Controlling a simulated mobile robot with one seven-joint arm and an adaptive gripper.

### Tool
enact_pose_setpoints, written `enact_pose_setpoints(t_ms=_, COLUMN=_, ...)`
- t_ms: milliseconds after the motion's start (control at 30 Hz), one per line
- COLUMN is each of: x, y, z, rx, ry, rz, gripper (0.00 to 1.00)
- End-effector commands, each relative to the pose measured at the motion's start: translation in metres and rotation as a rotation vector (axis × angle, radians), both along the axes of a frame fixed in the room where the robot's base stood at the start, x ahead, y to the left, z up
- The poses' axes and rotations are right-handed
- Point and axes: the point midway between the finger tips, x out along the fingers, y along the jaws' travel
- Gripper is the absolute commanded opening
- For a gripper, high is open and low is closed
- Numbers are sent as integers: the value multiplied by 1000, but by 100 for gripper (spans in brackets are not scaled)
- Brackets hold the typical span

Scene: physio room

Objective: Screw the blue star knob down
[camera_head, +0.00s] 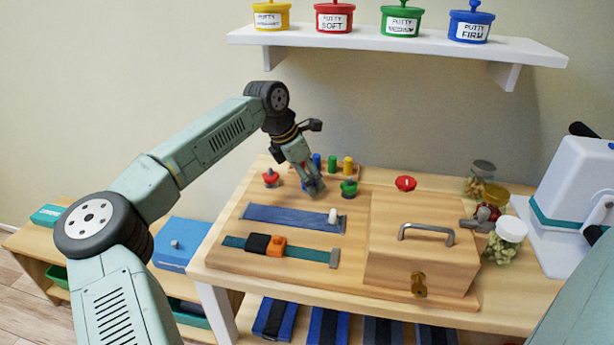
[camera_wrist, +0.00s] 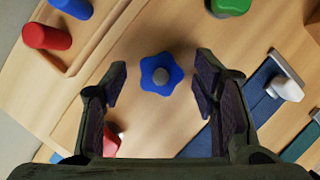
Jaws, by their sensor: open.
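My gripper is open and holds nothing. In the head view my gripper (camera_head: 314,188) points down over the back of the board (camera_head: 222,255) and largely hides the blue knob. The red knob (camera_head: 271,178) stands to its left and the green knob (camera_head: 349,188) to its right.
Behind the knobs stand coloured pegs, including a yellow one (camera_head: 348,165). In front lie a blue strap (camera_head: 285,217) with a white toggle (camera_head: 333,215) and a teal strap with a buckle (camera_head: 276,246). A wooden box with a handle (camera_head: 426,232) stands on the right.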

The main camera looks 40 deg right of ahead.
Motion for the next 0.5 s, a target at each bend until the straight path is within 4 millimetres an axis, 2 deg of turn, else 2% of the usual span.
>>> enact_pose_setpoints(t_ms=167, x=0, y=2, z=3, rx=1, ry=0, rz=0, gripper=54)
enact_pose_setpoints(t_ms=267, x=1, y=6, z=14, rx=0, ry=-1, rz=1, gripper=54)
enact_pose_setpoints(t_ms=500, x=5, y=25, z=62, rx=-2, ry=-3, rz=2, gripper=54)
